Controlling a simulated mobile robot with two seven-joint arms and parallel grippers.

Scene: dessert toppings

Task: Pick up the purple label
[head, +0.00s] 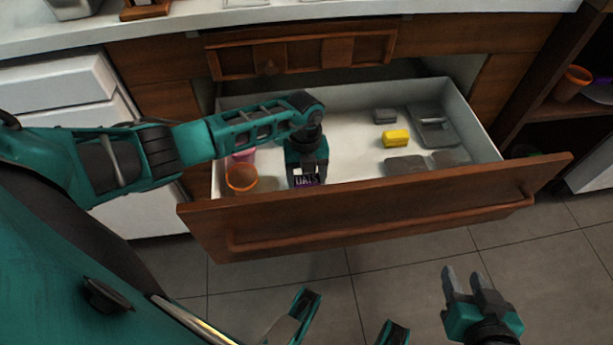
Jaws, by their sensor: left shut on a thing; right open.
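The purple label (307,181) is on a dark item with pale letters that look like "OATS". It is low inside the open drawer (345,166), near the front panel, and its lower part is hidden by that panel. My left gripper (307,167) reaches down into the drawer and is shut on the labelled item from above. The fingertips are partly hidden. My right gripper (470,279) is open and empty, over the floor in front of the drawer, apart from everything.
An orange cup (241,178) and a pink cup (243,156) stand left of my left gripper. A yellow block (396,138) and several grey items lie at the right. The drawer front (380,216) rises as a wall. The counter (300,12) is behind.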

